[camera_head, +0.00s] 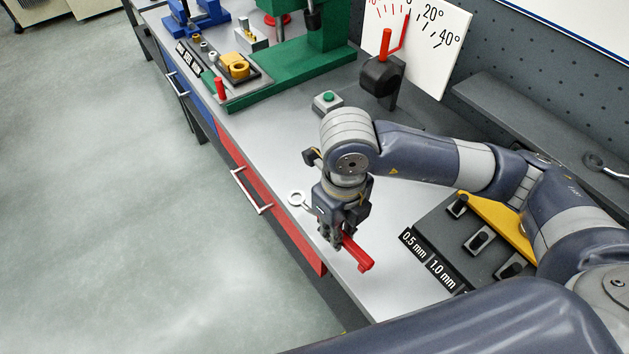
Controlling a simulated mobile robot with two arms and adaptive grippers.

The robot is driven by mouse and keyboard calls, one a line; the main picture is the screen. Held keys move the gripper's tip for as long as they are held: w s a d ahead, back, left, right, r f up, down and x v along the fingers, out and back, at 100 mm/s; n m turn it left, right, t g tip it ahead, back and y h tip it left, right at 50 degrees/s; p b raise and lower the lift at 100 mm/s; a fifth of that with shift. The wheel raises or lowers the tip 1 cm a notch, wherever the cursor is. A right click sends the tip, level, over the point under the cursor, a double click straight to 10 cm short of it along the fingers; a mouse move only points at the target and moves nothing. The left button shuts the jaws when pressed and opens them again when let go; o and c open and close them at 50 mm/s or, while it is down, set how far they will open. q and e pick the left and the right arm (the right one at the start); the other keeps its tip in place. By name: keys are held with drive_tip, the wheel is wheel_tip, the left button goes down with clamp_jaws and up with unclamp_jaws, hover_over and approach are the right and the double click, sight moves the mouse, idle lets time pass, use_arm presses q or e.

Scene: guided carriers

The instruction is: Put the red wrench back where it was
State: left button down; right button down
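The red wrench (358,253) shows as a red bar with a wider end, sticking out to the lower right from my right gripper (338,238). A silver ring (297,199) shows on the other side of the gripper, in line with the bar, and looks like the wrench's ring end. The gripper points down and appears shut around the middle of the wrench, hiding that part. It is over the bench top near the front edge. I cannot tell whether the wrench touches the bench. My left gripper is not in view.
A dark block with slots labelled "0.5 mm" and "1.0 mm" (431,262) lies right of the gripper. A green-button box (327,101) and green press (290,68) stand farther back.

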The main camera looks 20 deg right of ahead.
drive_tip(key=shift+f+m, duration=0.1)
drive_tip(key=shift+m, duration=0.2)
drive_tip(key=shift+w, duration=0.2)
drive_tip(key=w+p, duration=0.1)
drive_tip(key=w, duration=0.3)
drive_tip(key=w+d+p, duration=0.1)
drive_tip(key=w+p, duration=0.1)
drive_tip(key=w, duration=0.3)
drive_tip(key=w+f+p, duration=0.1)
drive_tip(key=w, duration=0.4)
drive_tip(key=shift+w+d+f+p, duration=0.1)
drive_tip(key=shift+w+d+p, duration=0.15)
drive_tip(key=shift+d+p, duration=0.05)
drive_tip(key=shift+w+d+f, duration=0.1)
drive_tip(key=shift+w+f, duration=0.05)
drive_tip(key=shift+w, duration=0.3)
drive_tip(key=shift+f+p, duration=0.55)
wheel_tip(320, 180, down, 2)
drive_tip(key=shift+f+p, duration=0.1)
drive_tip(key=shift+p, duration=0.35)
drive_tip(key=shift+f+b, duration=0.3)
drive_tip(key=c, duration=1.6)
unclamp_jaws()
